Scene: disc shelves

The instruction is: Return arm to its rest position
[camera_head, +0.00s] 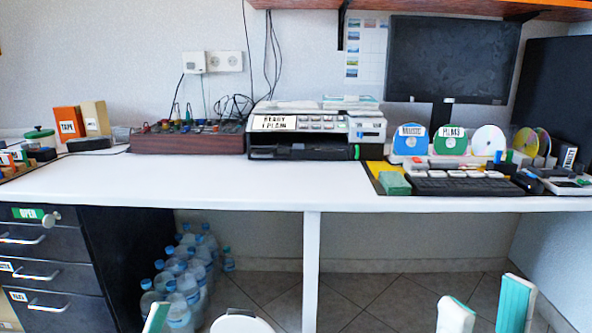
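My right gripper (486,290) is at the bottom right, low in front of the desk. Its two white fingers with teal pads stand apart with only floor showing between them, so it is open and empty. Of my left gripper (156,318), only a white and teal fingertip shows at the bottom edge, before the water bottles. Neither gripper visibly touches anything.
The white desk (200,189) spans the view above both grippers. A drawer cabinet (102,245) stands at left, with several water bottles (190,262) on the floor beside it. A desk leg (311,268) stands between the grippers. Tiled floor (385,290) is clear.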

